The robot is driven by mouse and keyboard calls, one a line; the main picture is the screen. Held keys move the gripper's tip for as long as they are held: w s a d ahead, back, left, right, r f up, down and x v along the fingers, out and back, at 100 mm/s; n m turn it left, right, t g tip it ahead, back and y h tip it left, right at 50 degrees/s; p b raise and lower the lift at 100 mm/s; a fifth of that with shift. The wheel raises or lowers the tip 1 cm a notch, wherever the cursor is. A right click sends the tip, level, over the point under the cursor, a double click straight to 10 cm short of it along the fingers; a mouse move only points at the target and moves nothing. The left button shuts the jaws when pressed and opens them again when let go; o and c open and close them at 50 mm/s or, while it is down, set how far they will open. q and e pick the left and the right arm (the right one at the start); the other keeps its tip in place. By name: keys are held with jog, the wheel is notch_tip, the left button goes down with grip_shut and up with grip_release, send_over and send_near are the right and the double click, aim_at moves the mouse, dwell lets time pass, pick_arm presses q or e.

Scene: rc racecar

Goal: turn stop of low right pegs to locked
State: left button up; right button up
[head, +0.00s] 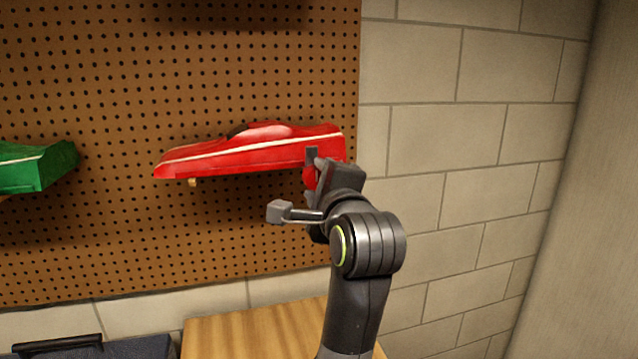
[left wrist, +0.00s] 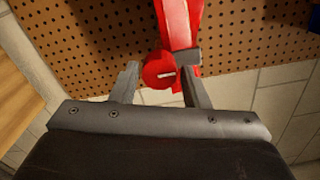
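A red toy race car (head: 245,150) with a white stripe rests on the pegboard, and it also shows in the left wrist view (left wrist: 181,22). A wooden peg (head: 192,182) shows under its left end. The round red stop (head: 309,179) is under the car's right end. In the left wrist view the stop (left wrist: 159,70) has a short white mark, nearly level in that picture. My left gripper (head: 311,176) is open, with one finger on each side of the stop. I see small gaps beside it and cannot confirm contact. My right gripper is out of view.
A green car (head: 38,166) is on the pegboard (head: 100,235) at the left. A wooden surface (head: 255,335) and a dark case (head: 90,347) are below. A block wall (head: 470,190) is at the right.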

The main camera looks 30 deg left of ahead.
pick_arm(q)
jog(key=shift+o, duration=1)
jog(key=b+v, duration=1.7)
jog(key=shift+d, duration=0.2)
jog(key=shift+s, duration=0.1)
